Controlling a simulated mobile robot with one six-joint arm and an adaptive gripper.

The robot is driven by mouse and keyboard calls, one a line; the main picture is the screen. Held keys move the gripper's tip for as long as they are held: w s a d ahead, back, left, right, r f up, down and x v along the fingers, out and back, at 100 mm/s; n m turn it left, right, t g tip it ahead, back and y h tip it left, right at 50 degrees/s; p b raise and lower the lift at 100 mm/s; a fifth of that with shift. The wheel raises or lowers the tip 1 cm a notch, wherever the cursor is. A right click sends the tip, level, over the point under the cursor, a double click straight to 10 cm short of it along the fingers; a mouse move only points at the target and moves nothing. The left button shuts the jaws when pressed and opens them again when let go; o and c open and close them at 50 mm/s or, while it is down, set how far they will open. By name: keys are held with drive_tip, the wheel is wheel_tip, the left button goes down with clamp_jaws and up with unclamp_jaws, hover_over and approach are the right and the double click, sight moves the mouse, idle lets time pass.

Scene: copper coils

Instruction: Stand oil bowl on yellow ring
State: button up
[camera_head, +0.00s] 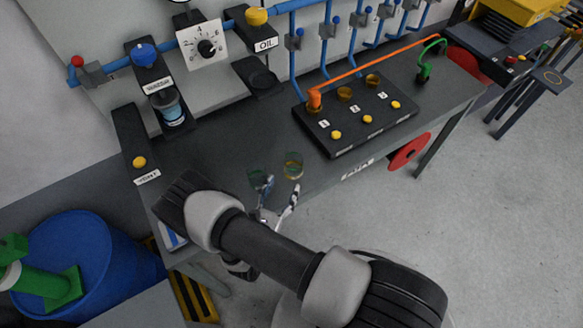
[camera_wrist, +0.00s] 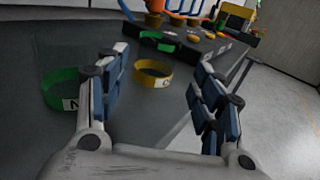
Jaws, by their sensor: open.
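A yellow ring-shaped band with a pale tag shows ahead between my fingers in the wrist view (camera_wrist: 153,82). In the head view this yellow item (camera_head: 293,170) is at the bench's front edge, with a greenish upper rim. A green band (camera_wrist: 158,36) shows just above it in the wrist view; I cannot tell whether both belong to one clear bowl, so the oil bowl is not certain. A second, green-banded item (camera_wrist: 60,92) with a tag is at left. My gripper (camera_wrist: 160,100) is open, fingers spread, with nothing between the tips.
The oil station (camera_head: 262,80) has a yellow knob and an OIL sign at the back. A black panel (camera_head: 360,125) with small amber cups and yellow buttons is right of the bands. A blue barrel (camera_head: 85,260) stands at lower left.

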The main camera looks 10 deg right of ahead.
sight(297, 156)
drive_tip(key=x, duration=0.8)
drive_tip(key=shift+w+d+b, duration=0.15)
drive_tip(key=shift+d+b, duration=0.05)
drive_tip(key=shift+b, duration=0.1)
drive_tip(key=shift+b+x, duration=0.35)
drive_tip(key=shift+x, duration=2.65)
drive_tip(key=shift+w+a, duration=0.15)
drive_tip(key=shift+c, duration=0.2)
drive_tip(key=c, duration=1)
drive_tip(key=shift+r, duration=0.1)
drive_tip(key=c, duration=0.3)
